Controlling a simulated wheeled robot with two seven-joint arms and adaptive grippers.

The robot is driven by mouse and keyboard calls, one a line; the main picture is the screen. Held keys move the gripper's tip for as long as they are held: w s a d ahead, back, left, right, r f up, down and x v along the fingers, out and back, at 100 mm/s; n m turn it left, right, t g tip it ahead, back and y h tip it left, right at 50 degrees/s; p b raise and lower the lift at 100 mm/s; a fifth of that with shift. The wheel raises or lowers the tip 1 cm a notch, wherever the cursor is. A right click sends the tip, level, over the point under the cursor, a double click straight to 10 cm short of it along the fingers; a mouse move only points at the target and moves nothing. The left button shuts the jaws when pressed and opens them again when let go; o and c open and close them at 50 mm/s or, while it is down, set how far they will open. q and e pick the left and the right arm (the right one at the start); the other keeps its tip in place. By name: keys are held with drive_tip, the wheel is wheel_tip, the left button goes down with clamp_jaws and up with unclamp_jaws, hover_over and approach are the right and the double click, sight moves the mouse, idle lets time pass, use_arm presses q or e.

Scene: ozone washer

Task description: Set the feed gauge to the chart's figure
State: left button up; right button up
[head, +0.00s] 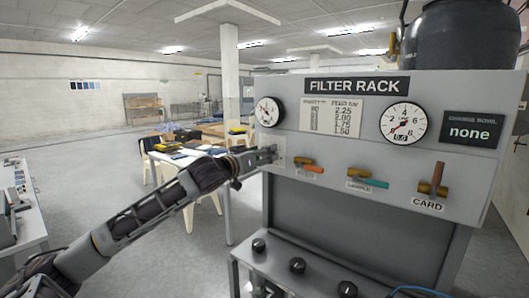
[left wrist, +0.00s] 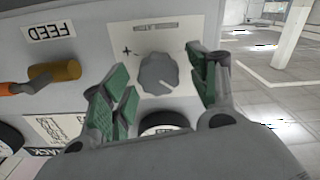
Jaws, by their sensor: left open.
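The filter rack panel (head: 330,140) carries a small round gauge (head: 267,111) at its upper left; its reading is too small to tell. The chart (head: 332,116) beside it lists feed figures 2.25, 2.00, 1.75 and 1.50; its left column is blurred. My left gripper (head: 268,155) is at the panel just below that gauge. In the left wrist view the open left gripper (left wrist: 160,88) has its green-padded fingers on either side of a grey notched knob (left wrist: 158,74), with gaps showing. A plus mark is beside the knob. My right gripper is out of view.
An orange-handled FEED valve (head: 308,166) sits right of my gripper, also seen in the left wrist view (left wrist: 50,75). Further right are a teal-handled SAMPLE valve (head: 367,180), a CARD handle (head: 435,182), a larger gauge (head: 403,123) and a display reading "none" (head: 470,131).

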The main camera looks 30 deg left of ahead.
use_arm(q)
drive_tip(key=shift+w+d, duration=0.1)
drive_tip(key=shift+w, duration=0.4)
drive_tip(key=c, duration=1)
drive_tip(key=shift+m+p, duration=0.3)
drive_tip(key=shift+m, duration=0.7)
